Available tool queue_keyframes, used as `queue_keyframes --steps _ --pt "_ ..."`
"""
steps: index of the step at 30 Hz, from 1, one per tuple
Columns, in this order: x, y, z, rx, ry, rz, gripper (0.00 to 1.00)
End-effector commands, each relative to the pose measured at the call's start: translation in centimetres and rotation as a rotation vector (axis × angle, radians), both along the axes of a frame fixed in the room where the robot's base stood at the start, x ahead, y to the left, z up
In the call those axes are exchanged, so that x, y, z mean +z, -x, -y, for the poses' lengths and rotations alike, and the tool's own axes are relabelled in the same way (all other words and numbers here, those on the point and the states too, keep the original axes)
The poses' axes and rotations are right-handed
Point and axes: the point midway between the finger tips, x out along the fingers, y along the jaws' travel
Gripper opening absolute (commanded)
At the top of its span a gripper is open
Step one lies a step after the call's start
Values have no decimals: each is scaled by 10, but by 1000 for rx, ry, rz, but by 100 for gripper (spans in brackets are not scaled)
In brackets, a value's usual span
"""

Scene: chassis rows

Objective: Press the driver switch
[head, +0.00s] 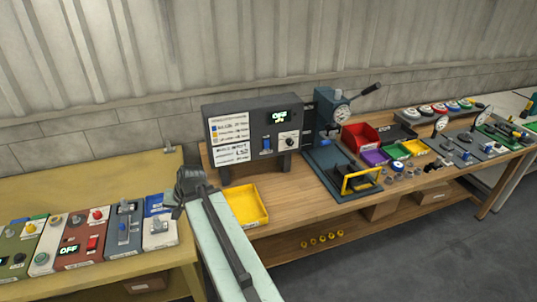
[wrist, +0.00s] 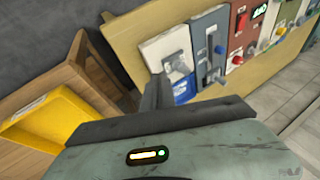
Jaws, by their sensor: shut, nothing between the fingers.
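A dark grey control box (head: 252,135) stands on the middle bench. Its small display (head: 280,114) appears to read OFF. Below the display are a blue switch (head: 267,144) and a black knob (head: 289,141). No readable label tells me which control is the driver switch. My gripper (head: 188,181) is in front and to the left of this box, apart from it, over the gap between the benches. It is shut and empty. In the wrist view its dark fingers (wrist: 158,95) show near a white and blue panel; I cannot tell whether they touch it.
The left bench (head: 90,190) carries several panels, including a red-brown one (head: 80,236) with an OFF display. It also shows in the wrist view (wrist: 245,35). A yellow tray (head: 246,205) sits below the control box. A lever press (head: 335,115) and coloured bins stand to the right.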

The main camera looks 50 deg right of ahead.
Motion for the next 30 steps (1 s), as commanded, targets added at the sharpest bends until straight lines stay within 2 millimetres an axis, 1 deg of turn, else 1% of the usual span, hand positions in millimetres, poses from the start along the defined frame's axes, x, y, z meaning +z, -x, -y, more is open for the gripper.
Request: queue_keyframes --steps 1,2,3,4,5,6,8,9,12,15,17,25,30 --pt "0 2 55 -164 -49 83 0" --pt "4 4 87 -260 -79 137 0" --pt "11 10 129 -389 -118 212 0" --pt "17 18 161 -483 -145 268 0" --pt "23 27 192 -575 -170 324 0" --pt "32 42 232 -692 -202 397 0" --pt "44 69 286 -849 -243 499 0" --pt "51 88 316 -938 -265 559 0" --pt "65 128 369 -1096 -304 675 0" --pt "73 152 395 -1179 -322 739 0" --pt "76 158 402 -1200 -328 756 0" --pt "77 158 403 -1204 -329 760 0" --pt "74 157 406 -1203 -329 759 0"
